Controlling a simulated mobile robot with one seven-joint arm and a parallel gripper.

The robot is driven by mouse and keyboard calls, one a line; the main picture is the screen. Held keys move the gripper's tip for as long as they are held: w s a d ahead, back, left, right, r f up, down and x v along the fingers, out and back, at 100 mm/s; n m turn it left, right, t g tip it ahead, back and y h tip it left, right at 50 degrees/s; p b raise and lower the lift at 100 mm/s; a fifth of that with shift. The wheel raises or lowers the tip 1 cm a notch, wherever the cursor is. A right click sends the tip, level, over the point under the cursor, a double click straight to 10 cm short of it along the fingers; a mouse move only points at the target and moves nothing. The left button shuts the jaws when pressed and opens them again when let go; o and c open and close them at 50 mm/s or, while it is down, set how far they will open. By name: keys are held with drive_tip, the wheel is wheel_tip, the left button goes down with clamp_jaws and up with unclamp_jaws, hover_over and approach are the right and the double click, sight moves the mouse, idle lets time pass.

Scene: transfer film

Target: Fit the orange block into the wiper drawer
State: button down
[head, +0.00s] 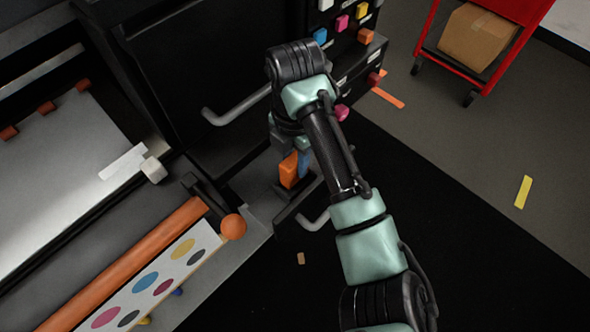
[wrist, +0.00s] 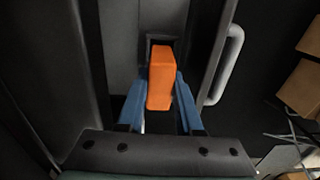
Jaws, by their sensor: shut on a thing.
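The orange block (wrist: 161,78) stands between the blue fingers of my gripper (wrist: 160,98) in the wrist view. My gripper is shut on it. In the head view the orange block (head: 289,170) shows below my wrist, beside a blue finger of my gripper (head: 303,165). The wiper drawer (head: 292,208) appears to be the low pulled-out part with a grey handle under the block. In the wrist view a dark square opening (wrist: 150,42) lies at the far end of the block. I cannot tell whether the block is inside it.
A grey handle (wrist: 224,65) stands close right of the fingers. Another handle (head: 236,106) and a panel of coloured knobs (head: 343,24) are on the dark machine. An orange roller (head: 130,270) lies left. A red cart (head: 480,45) stands at upper right.

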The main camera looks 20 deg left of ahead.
sight(295, 171)
drive_tip(key=shift+f, duration=1.8)
drive_tip(key=shift+f, duration=0.1)
drive_tip(key=c, duration=0.6)
unclamp_jaws()
wheel_tip(295, 171, up, 12)
drive_tip(key=p, duration=0.2)
drive_tip(key=shift+p, duration=0.3)
